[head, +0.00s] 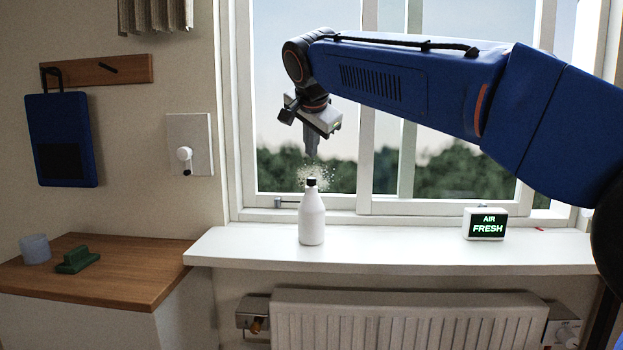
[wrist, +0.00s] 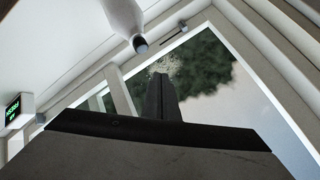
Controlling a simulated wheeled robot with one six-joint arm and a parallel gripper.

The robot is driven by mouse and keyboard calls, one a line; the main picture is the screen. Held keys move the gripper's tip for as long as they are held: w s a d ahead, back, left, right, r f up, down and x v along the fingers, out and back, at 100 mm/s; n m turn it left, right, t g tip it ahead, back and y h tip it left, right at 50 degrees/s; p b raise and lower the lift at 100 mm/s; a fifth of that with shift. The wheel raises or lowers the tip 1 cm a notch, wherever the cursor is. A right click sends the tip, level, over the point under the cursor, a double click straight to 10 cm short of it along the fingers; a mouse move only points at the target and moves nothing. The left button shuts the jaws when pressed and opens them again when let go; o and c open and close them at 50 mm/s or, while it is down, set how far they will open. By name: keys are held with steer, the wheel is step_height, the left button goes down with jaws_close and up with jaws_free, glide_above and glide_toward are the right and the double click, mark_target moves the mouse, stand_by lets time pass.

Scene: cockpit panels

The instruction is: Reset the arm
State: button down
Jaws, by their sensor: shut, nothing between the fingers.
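My arm reaches in from the right in the head view, across the front of the window. My gripper (head: 311,150) points down, shut and empty, in front of the glass and above the white bottle (head: 312,218). The bottle has a black cap and stands upright on the white sill (head: 400,250). In the wrist view my gripper's fingers (wrist: 160,82) are together, with the bottle (wrist: 125,18) beyond them near the top. A gap shows between fingertips and cap in the head view.
A display reading AIR FRESH (head: 485,224) stands on the sill at right. A radiator (head: 410,318) is below. At left are a wall switch (head: 186,160), a hanging blue case (head: 60,125), and a wooden counter (head: 130,270) with a cup (head: 35,249) and green block (head: 77,260).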

steer(key=s+d+f+n+g, duration=0.1)
steer(key=s+d+f, duration=0.4)
steer(key=d, duration=0.2)
steer(key=s+d+f+n+g, duration=0.1)
steer(key=s+d+f+n, duration=0.1)
steer(key=s+d+f, duration=0.45)
steer(key=s+d+f+n, duration=0.1)
steer(key=s+d+f, duration=0.25)
steer(key=d, duration=0.55)
steer(key=s+d+f+n+g, duration=0.1)
steer(key=s+d+f, duration=0.4)
steer(key=s+f, duration=0.6)
steer(key=s+d+f+n+g, duration=0.1)
steer(key=s+d+f+n, duration=0.2)
steer(key=s+f, duration=0.9)
steer(key=shift+s+d+f+h, duration=0.25)
steer(key=shift+d+f+h, duration=0.05)
steer(key=shift+d+f, duration=0.65)
